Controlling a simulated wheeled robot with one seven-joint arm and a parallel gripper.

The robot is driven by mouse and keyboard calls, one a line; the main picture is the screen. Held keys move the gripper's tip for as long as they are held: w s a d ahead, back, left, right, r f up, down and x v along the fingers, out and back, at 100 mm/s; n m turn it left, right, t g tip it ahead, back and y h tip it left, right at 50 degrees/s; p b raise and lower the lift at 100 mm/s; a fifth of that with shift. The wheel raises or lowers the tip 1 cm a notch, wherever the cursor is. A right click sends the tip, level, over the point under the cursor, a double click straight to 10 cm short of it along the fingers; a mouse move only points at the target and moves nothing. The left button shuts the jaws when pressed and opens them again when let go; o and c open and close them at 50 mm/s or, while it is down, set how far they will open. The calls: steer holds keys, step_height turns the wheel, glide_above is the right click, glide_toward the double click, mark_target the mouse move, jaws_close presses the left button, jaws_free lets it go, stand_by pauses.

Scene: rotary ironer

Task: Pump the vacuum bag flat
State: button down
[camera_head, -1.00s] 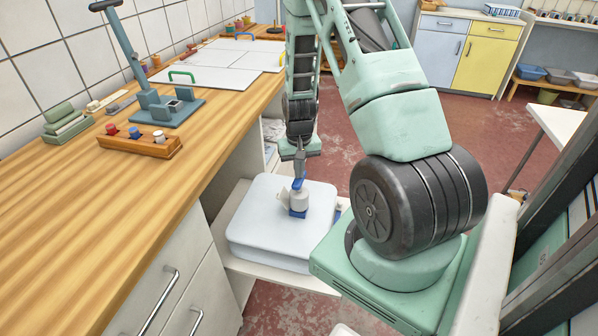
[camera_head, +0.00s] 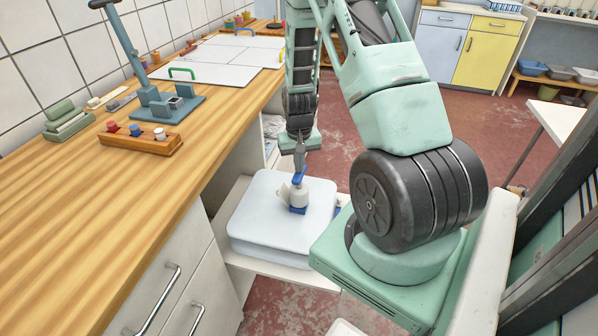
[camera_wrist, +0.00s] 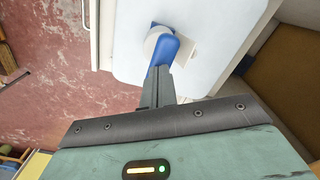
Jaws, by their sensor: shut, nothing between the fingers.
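The vacuum bag (camera_head: 262,218) is a pale, thick, rounded block lying on a low white shelf beside the counter. It also shows in the wrist view (camera_wrist: 215,45). A small white pump (camera_head: 299,195) with a blue base and a blue top stands on it. In the wrist view the pump's blue lever (camera_wrist: 163,50) lies just beyond my fingertips. My gripper (camera_head: 300,168) is shut and empty, pointing down directly above the pump. In the wrist view my gripper (camera_wrist: 158,72) seems to meet the lever; I cannot tell if they touch.
The low shelf (camera_head: 275,273) extends a little in front of the bag. The wooden counter (camera_head: 70,220) rises on the left, with a blue-grey press stand (camera_head: 165,105) and a wooden block with coloured knobs (camera_head: 140,140). The red floor (camera_head: 420,125) is open behind.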

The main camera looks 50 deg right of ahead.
mark_target(299, 187)
steer(key=shift+f+b, duration=1.85)
steer(key=shift+f, duration=0.95)
steer(key=shift+r, duration=0.2)
steer(key=shift+r+p, duration=1.9)
steer(key=shift+r, duration=0.2)
steer(key=shift+f, duration=0.2)
steer(key=shift+f+b, duration=2.15)
steer(key=shift+f, duration=0.7)
steer(key=shift+r, duration=0.15)
